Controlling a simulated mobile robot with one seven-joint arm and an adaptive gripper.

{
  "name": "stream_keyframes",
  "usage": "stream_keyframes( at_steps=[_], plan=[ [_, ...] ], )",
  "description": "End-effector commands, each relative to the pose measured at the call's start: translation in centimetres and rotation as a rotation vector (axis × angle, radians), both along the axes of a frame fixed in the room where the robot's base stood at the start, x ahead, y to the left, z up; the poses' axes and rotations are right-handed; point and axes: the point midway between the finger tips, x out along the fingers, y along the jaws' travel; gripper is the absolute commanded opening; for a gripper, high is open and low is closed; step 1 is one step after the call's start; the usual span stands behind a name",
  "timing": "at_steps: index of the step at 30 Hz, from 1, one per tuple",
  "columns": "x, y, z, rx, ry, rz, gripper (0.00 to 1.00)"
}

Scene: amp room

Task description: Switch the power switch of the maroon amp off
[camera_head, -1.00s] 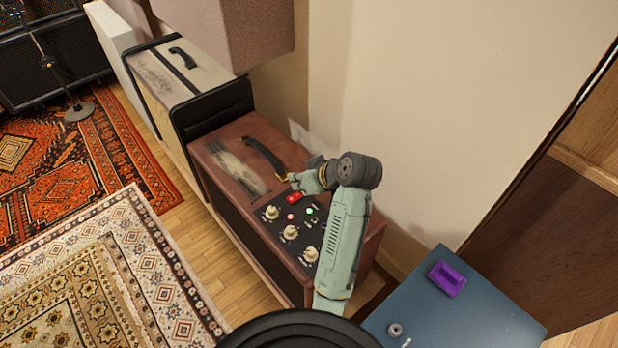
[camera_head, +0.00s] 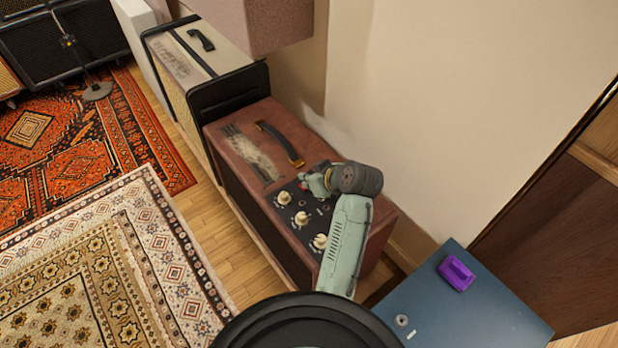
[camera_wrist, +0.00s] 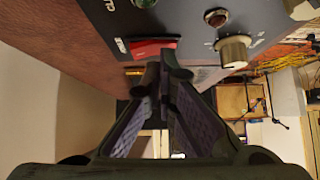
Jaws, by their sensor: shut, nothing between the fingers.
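The maroon amp (camera_head: 240,190) stands against the wall, with a dark control panel, cream knobs (camera_head: 302,218) and a black handle (camera_head: 280,144) on top. In the wrist view its red power switch (camera_wrist: 155,47) sits on the panel beside a cream knob (camera_wrist: 233,50). A red indicator (camera_wrist: 215,17) and a green one (camera_wrist: 145,3) look dark. My gripper (camera_wrist: 165,72) is shut and empty, its fingertips right at the switch's edge; I cannot tell whether they touch it. In the head view my gripper (camera_head: 316,183) hides most of the switch.
A cream amp (camera_head: 190,65) stands behind the maroon one. A brownish box (camera_head: 255,25) overhangs the back. A blue cabinet (camera_head: 470,310) with a purple item (camera_head: 456,273) is at lower right. Rugs (camera_head: 110,270) cover the floor at left.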

Motion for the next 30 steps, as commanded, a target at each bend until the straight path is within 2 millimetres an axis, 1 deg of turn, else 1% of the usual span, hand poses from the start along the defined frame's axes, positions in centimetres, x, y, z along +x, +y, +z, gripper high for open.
stream_keyframes(
  at_steps=[5, 15, 24, 27, 30],
  plan=[
    [0.0, -0.1, -0.1, 0.000, 0.004, -0.002, 0.00],
    [0.9, -1.4, -0.1, -0.001, 0.005, -0.005, 0.00],
    [0.9, -1.4, -0.2, -0.001, 0.005, -0.003, 0.00],
    [1.0, -1.4, 0.1, -0.001, 0.006, -0.003, 0.00],
    [1.3, -1.1, 1.0, 0.000, 0.004, -0.002, 0.00]
  ],
)
